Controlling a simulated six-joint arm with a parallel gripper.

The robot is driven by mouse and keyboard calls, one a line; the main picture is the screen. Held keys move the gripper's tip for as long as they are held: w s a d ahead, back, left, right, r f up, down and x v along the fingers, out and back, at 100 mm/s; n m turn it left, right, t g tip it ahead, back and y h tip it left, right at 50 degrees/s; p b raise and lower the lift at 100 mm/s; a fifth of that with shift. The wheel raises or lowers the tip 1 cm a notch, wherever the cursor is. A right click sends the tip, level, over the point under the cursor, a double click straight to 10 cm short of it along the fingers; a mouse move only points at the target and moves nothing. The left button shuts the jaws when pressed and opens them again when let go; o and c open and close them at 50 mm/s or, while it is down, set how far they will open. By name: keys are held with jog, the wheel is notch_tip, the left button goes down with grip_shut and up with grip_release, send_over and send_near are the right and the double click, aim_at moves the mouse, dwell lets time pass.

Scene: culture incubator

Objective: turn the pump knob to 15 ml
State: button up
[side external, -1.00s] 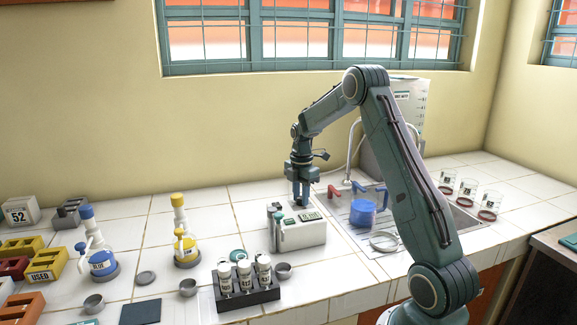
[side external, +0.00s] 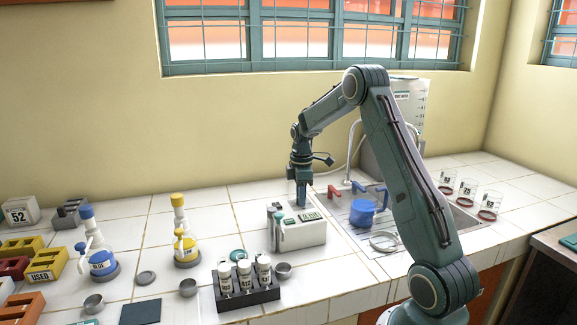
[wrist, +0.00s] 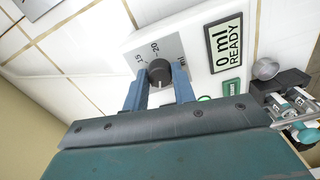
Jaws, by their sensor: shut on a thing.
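The pump (side external: 302,234) is a white box on the tiled counter, and my gripper (side external: 302,203) points straight down onto its top. In the wrist view, the black round pump knob (wrist: 160,70) sits on a grey dial plate (wrist: 174,45) with marks 15 and 20 showing. My gripper's two blue fingers (wrist: 159,80) are on either side of the knob and shut on it. Part of the dial is hidden by the fingers. The pump's display (wrist: 223,43) reads "0 ml READY". I cannot tell surely which mark the knob points to.
A green button (wrist: 231,87) is beside the display. A rack with white-capped vials (side external: 248,298) stands in front of the pump. A blue jug (side external: 362,212) stands to the right by the sink. Blue (side external: 103,262) and yellow (side external: 186,248) bottles stand to the left.

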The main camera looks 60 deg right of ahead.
jog(key=m, duration=1.3)
jog(key=shift+m, duration=0.4)
jog(key=m, duration=0.5)
jog(key=shift+m, duration=2.5)
jog(key=shift+r, duration=0.1)
jog(key=o, duration=1)
notch_tip(320, 180, up, 14)
